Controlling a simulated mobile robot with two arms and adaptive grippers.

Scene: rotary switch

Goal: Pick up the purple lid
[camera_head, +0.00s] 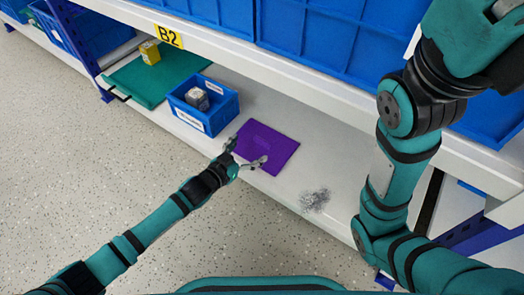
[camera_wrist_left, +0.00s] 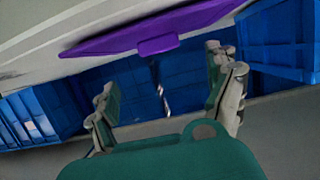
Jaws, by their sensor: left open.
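The purple lid (camera_head: 271,147) lies flat on the white shelf in the head view, right of a small blue bin. My left gripper (camera_head: 247,154) is at the lid's near left edge, its fingers spread apart. In the left wrist view the purple lid (camera_wrist_left: 157,35) shows above the open fingers of my left gripper (camera_wrist_left: 165,90), with a tab on its edge. Nothing is between the fingers. Whether a finger touches the lid cannot be told. My right arm rises on the right of the head view; its gripper's fingertips are not visible.
A blue bin (camera_head: 207,119) holding a grey part (camera_head: 197,98) stands left of the lid. A pile of small metal pieces (camera_head: 315,200) is right of the lid. Large blue bins (camera_head: 325,35) fill the upper shelf.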

